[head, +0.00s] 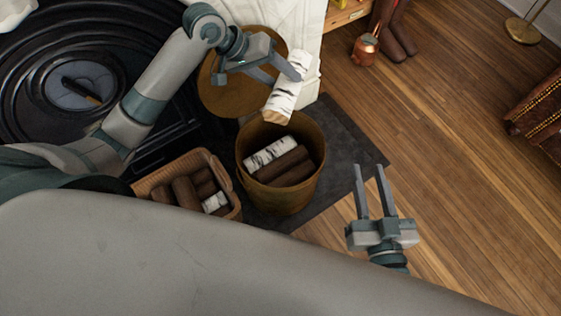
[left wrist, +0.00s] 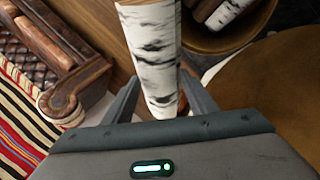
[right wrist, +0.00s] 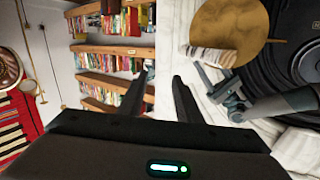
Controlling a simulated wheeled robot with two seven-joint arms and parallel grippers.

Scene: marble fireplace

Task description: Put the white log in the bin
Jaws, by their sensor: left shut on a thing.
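A white birch log (head: 287,92) with dark marks is held by my left gripper (head: 284,76), which is shut on it. The log is tilted, and its lower end is above the far rim of the bin. The same log (left wrist: 152,50) stands between the fingers in the left wrist view. The round brown bin (head: 311,182) holds another white log (head: 270,153) and dark brown logs (head: 283,165). Part of the bin (left wrist: 202,42) shows at the top of the left wrist view. My right gripper (head: 369,168) is open and empty, right of the bin.
A wicker basket (head: 233,192) with brown logs and a white one stands left of the bin. A round wooden top (head: 215,98) is behind the bin. A copper pot (head: 365,50) stands at the back. Wooden floor (head: 440,140) at right is clear.

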